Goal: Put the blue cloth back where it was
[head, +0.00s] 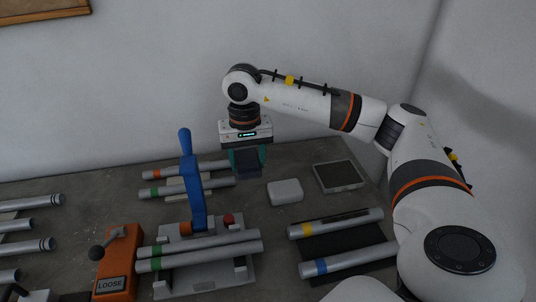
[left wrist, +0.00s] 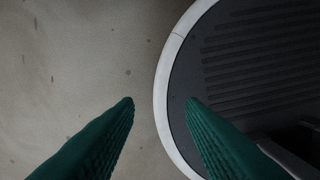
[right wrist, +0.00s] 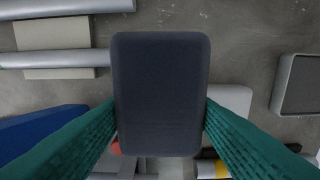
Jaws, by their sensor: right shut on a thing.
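The blue cloth (right wrist: 160,95) looks like a dark navy, rounded pad. My right gripper (head: 248,163) is shut on it, with a green finger at each side in the right wrist view. In the head view the cloth (head: 250,160) hangs in the jaws above the back of the table, behind the white block. My left gripper (left wrist: 160,103) is out of the head view. Its fingers are apart with nothing between them, above the floor and my round base.
A white block (head: 285,192) and a grey-topped tray (head: 340,177) lie right of the held cloth. A blue lever (head: 192,180) stands upright on the jig, left of it. An orange box (head: 117,262) marked LOOSE and several metal tubes (head: 335,223) lie around.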

